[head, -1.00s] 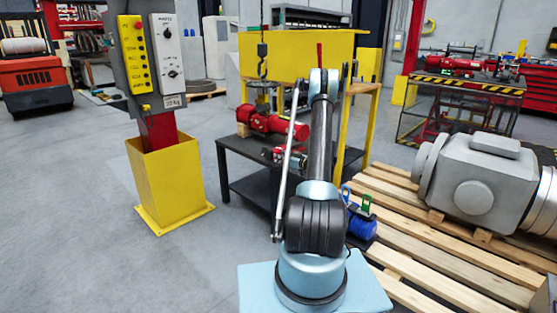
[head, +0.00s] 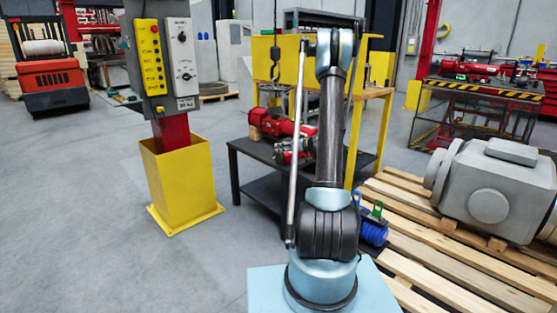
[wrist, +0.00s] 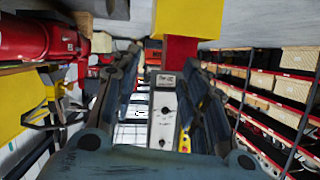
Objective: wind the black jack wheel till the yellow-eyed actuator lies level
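A red actuator (head: 282,126) lies on a dark table behind my arm, below a hanging hook (head: 275,72). My arm hides part of its right side. In the wrist view a large red cylinder (wrist: 35,40), apparently the actuator, shows at the upper left, with the picture turned upside down. I cannot make out the yellow eyes, the black jack wheel or the actuator's tilt. My gripper (wrist: 158,85) shows two dark fingers spread apart in the wrist view, with nothing held between them. In the head view my gripper is hidden behind my arm.
A control box (head: 165,55) stands on a red post in a yellow base (head: 182,185), left of the dark table (head: 250,150). A pallet (head: 425,235) with a grey machine (head: 490,195) lies on the right. Open floor spreads at the left.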

